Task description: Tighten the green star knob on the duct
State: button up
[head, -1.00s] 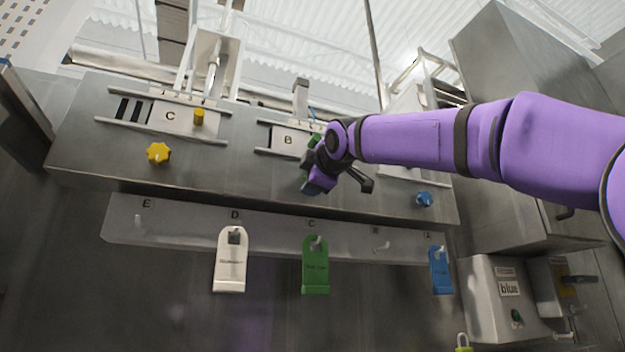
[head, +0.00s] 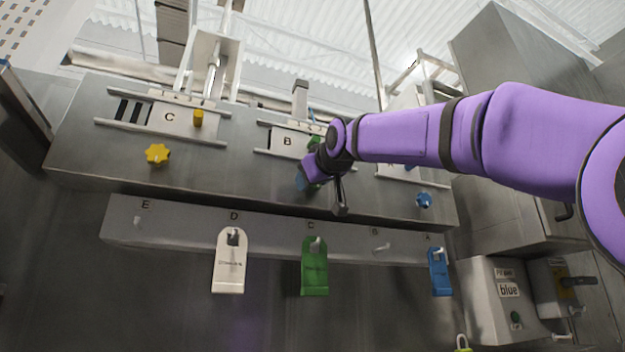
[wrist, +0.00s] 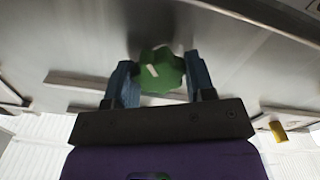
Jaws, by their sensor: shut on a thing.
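The green star knob (wrist: 160,72) with a white mark on its face shows in the wrist view, on the grey metal duct (wrist: 225,35). My gripper (wrist: 158,82) has its two blue fingers on either side of the knob, shut on it. In the head view my gripper (head: 308,178) is at the duct's front face, below the plate marked B (head: 288,141). There the gripper and wrist mostly hide the knob.
A yellow star knob (head: 157,154) sits to the left and a blue star knob (head: 424,200) to the right. Below, a rail (head: 180,225) with hooks carries a white tag (head: 230,265), a green tag (head: 314,270) and a blue tag (head: 439,272).

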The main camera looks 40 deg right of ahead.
jog(key=m, duration=0.3)
jog(key=shift+d+f+m, duration=0.1)
jog(key=shift+m, duration=2)
jog(key=o, duration=0.9)
jog(key=shift+s, duration=0.15)
jog(key=v, duration=1)
jog(key=shift+s, duration=0.3)
